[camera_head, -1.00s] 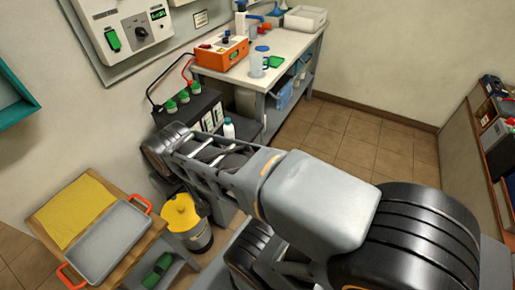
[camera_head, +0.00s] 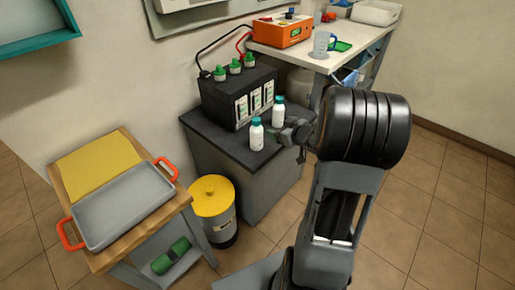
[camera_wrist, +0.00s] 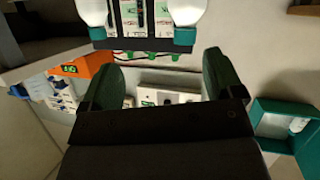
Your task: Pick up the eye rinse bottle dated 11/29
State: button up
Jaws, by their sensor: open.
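Two white bottles with teal caps stand upright on the dark top of a grey cabinet, a nearer one (camera_head: 256,136) and a farther one (camera_head: 278,114). No date is readable on either. My gripper (camera_head: 297,131) is just right of them, at about bottle height. In the wrist view, which looks upside down, the bottles show at the top edge, one at the left (camera_wrist: 94,12) and one at the right (camera_wrist: 187,12), both partly cut off. My gripper's two green-padded fingers (camera_wrist: 161,72) are apart with nothing between them.
A black battery (camera_head: 238,98) with green caps stands right behind the bottles. An orange charger (camera_head: 282,32) sits on the white bench. A yellow-lidded bin (camera_head: 212,196) and a wooden stand with a grey tray (camera_head: 122,204) are at the left. Tiled floor is open at the right.

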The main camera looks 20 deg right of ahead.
aim_at(261, 138)
notch_tip(261, 138, down, 6)
jog(key=s+n+y+b, duration=0.1)
jog(key=y+b, duration=0.1)
jog(key=y, duration=0.1)
jog(key=shift+y, duration=0.4)
jog(key=b+x, duration=0.2)
jog(key=x, duration=0.5)
jog(key=shift+s+a, duration=0.15)
jog(key=shift+a, duration=0.05)
jog(key=shift+f+b+x, duration=0.15)
jog(key=shift+b+x, duration=0.4)
jog(key=shift+x, duration=0.65)
jog(key=shift+f+b+x, duration=0.1)
jog(key=shift+b+x, duration=0.45)
jog(key=shift+x, duration=0.65)
jog(key=shift+w+a+f, duration=0.1)
jog(key=shift+w+a, duration=0.05)
jog(key=shift+w, duration=0.4)
jog(key=c, duration=1.2)
